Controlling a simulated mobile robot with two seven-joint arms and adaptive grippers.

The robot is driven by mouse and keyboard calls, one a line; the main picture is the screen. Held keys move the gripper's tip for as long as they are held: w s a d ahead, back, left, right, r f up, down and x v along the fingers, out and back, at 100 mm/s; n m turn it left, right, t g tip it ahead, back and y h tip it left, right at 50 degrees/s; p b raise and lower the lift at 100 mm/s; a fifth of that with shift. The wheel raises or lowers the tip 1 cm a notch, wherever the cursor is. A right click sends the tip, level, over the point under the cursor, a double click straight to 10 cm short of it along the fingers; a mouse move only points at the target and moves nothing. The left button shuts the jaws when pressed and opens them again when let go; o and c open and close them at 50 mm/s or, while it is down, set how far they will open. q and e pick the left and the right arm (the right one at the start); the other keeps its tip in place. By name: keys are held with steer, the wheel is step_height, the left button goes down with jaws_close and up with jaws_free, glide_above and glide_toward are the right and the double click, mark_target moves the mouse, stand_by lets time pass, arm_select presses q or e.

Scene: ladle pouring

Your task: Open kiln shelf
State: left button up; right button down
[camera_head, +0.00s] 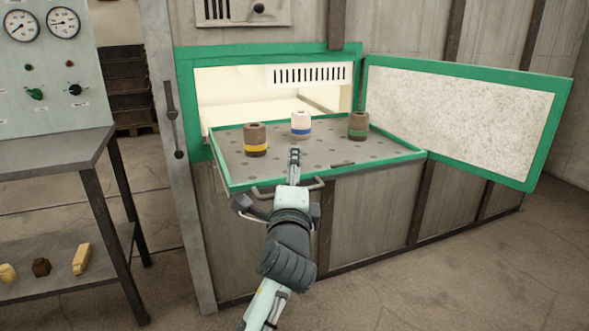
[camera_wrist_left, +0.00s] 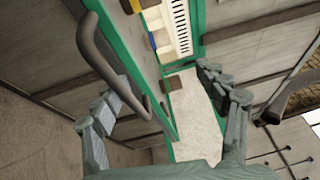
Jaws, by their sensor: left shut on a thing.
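The kiln shelf (camera_head: 300,165) is a grey perforated tray with a green rim, standing out of the kiln opening. Three crucible-like pots stand on it: one with a yellow band (camera_head: 255,140), a white one with a blue band (camera_head: 300,125) and one with a green band (camera_head: 358,126). The shelf handle (camera_head: 317,184) is a bar on its front edge, also large in the left wrist view (camera_wrist_left: 98,52). My right gripper is out of view.
The green-framed kiln door (camera_head: 455,118) stands swung open at the right. A grey bench (camera_head: 50,155) with a gauge panel (camera_head: 48,70) is at the left, with small blocks (camera_head: 81,259) on its lower shelf. The floor in front is clear.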

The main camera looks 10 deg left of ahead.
arm_select(q)
steer(key=shift+t, duration=0.3)
steer(key=shift+s+d+r, duration=0.2)
steer(key=shift+s+r, duration=0.15)
steer(key=shift+s, duration=0.35)
steer(key=shift+s+d+r, duration=0.2)
steer(key=shift+s+r, duration=0.1)
steer(key=shift+s, duration=0.4)
steer(key=shift+s+d+r, duration=0.2)
steer(key=shift+s+r, duration=0.15)
steer(key=shift+s, duration=0.35)
steer(key=shift+c, duration=0.5)
steer(key=shift+s+d+r, duration=0.15)
steer(key=shift+s+r, duration=0.05)
steer(key=shift+s, duration=0.35)
steer(key=c, duration=0.6)
steer(key=shift+s+f, duration=0.55)
steer(key=shift+s, duration=0.15)
steer(key=shift+f, duration=0.1)
